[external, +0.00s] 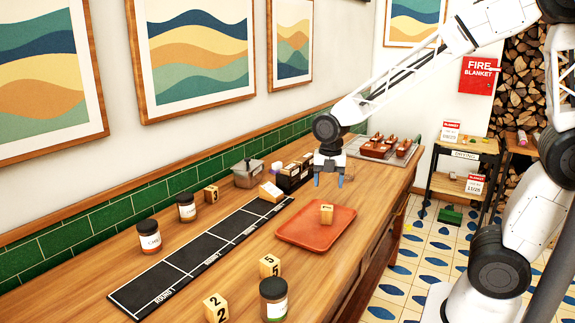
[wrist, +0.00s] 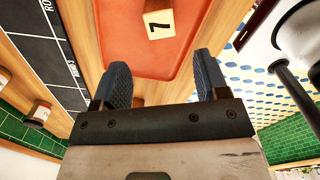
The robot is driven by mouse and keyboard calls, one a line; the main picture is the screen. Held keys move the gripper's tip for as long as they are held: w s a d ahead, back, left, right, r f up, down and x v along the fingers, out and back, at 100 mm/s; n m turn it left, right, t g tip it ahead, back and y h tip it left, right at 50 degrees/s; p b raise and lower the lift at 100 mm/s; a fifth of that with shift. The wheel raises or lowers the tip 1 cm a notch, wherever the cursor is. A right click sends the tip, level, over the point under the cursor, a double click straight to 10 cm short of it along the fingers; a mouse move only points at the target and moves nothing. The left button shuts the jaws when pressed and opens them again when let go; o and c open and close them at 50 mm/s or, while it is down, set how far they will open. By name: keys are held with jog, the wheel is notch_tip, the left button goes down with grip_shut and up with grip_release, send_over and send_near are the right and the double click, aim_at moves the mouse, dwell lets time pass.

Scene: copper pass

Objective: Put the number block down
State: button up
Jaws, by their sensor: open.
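A wooden number block (external: 326,214) sits on the orange-red tray (external: 290,235), towards its far side. In the wrist view the block (wrist: 160,24) shows a black 7 and lies on the tray (wrist: 125,45), ahead of the fingertips. My gripper (external: 328,181) is open and empty, with its fingers pointing down, above and beyond the tray. In the wrist view the blue fingers of my gripper (wrist: 162,72) are spread apart with nothing between them, and the block is clear of both.
A black mat (external: 190,262) marked with rounds lies left of the tray. Blocks 5 (external: 269,266) and 2 (external: 216,308) and a dark jar (external: 274,299) stand near the front. Two jars (external: 149,236) (external: 186,207) and another block (external: 211,194) line the wall side. A card box (external: 290,180) stands behind.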

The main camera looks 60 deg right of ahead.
jog(key=s+r+m+t, duration=0.1)
jog(key=s+r+m, duration=0.4)
jog(key=s+m, duration=0.6)
jog(key=s+r+m+t, duration=0.1)
jog(key=s+r+m, duration=0.3)
jog(key=s+m, duration=0.7)
jog(key=shift+d+r+m+t, duration=0.3)
jog(key=shift+r, duration=0.1)
jog(key=shift+o, duration=0.4)
jog(key=m+g, duration=0.2)
jog(key=g, duration=0.1)
send_over(269, 260)
notch_tip(269, 260, down, 15)
jog(key=shift+r, duration=0.1)
